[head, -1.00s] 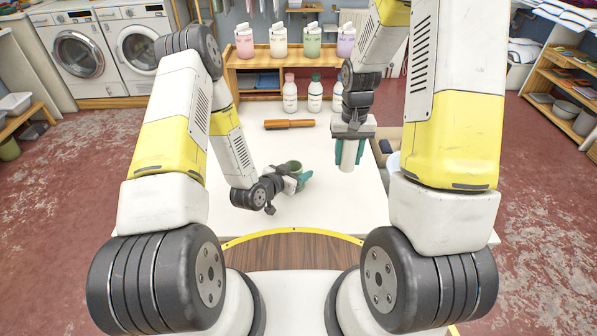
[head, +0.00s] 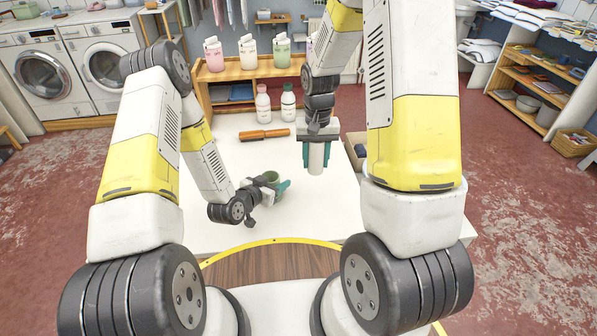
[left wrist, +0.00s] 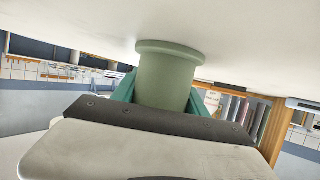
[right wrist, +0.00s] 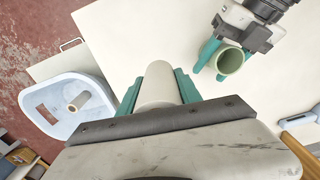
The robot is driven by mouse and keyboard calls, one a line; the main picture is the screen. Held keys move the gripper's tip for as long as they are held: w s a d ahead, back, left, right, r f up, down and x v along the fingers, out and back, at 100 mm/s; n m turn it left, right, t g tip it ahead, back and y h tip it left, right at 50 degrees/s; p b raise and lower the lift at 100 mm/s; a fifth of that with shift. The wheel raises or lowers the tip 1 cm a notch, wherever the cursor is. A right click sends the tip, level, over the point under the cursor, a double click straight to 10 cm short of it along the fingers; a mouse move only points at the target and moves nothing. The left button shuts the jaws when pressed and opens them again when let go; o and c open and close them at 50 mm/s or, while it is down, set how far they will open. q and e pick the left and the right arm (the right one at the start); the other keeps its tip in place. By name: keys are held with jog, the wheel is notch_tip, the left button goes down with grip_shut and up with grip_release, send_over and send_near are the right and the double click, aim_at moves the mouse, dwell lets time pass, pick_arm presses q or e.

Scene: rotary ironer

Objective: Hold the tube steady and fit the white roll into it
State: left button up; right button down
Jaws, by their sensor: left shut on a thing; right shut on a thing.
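The green tube (head: 269,178) stands on the white table at its middle left, with its open mouth up. My left gripper (head: 276,188) is shut on the tube; the left wrist view shows the tube (left wrist: 168,75) between its teal fingers. The white roll (head: 316,158) hangs upright from my right gripper (head: 316,150), which is shut on it above the table. In the right wrist view the roll (right wrist: 159,84) is between the teal fingers, apart from the tube (right wrist: 230,60), whose opening faces the camera and looks empty.
A brown-handled tool (head: 264,134) lies on the white table (head: 225,160) behind the tube. White bottles (head: 263,103) stand at the table's back. A pale blue bin (right wrist: 65,105) holding a small roll sits by the table's edge in the right wrist view.

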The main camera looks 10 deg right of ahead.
jog(key=w+a+r+m, duration=0.2)
jog(key=a+r, duration=0.1)
jog(key=a, duration=0.4)
jog(key=w+a+r+m, duration=0.1)
jog(key=a+r+m, duration=0.15)
jog(key=a, duration=0.35)
notch_tip(320, 180, down, 9)
jog(key=shift+a+r, duration=0.15)
jog(key=shift+w+m, duration=0.1)
jog(key=shift+m, duration=0.15)
jog(key=c, duration=0.7)
grip_release()
jog(key=shift+c, duration=0.2)
notch_tip(320, 180, up, 7)
